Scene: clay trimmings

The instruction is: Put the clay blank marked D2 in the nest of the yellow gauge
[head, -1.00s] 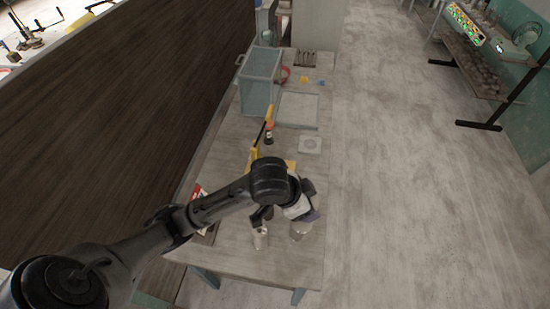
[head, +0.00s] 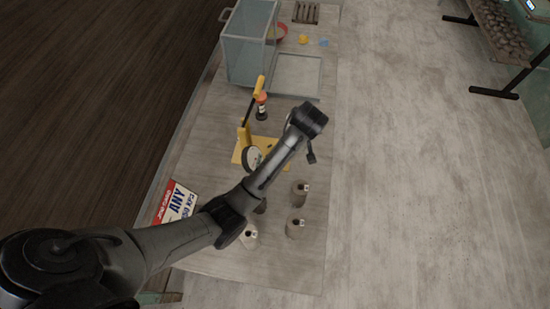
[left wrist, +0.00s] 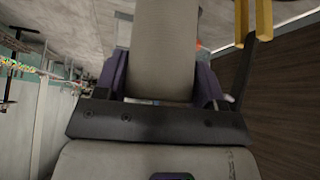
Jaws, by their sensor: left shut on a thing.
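The yellow gauge (head: 268,143) stands mid-table in the head view, with a round dial (head: 252,158) and a dark yellow-tipped lever (head: 255,100). My arm covers part of it, and I cannot make out its nest. My left gripper (left wrist: 165,78) has purple fingers shut on a grey-beige cylindrical clay blank (left wrist: 165,45) in the left wrist view. In the head view my arm hides this grip. No mark shows on the held blank. Other blanks stand nearer on the table (head: 299,195), (head: 295,229), (head: 247,238); their tags are too small to read. My right gripper is out of view.
A glass-sided box (head: 250,45) and a pale tray (head: 297,74) stand at the table's far end. A red and white sign (head: 176,203) is at the left edge. A dark wooden surface borders the left. The table's right strip looks clear.

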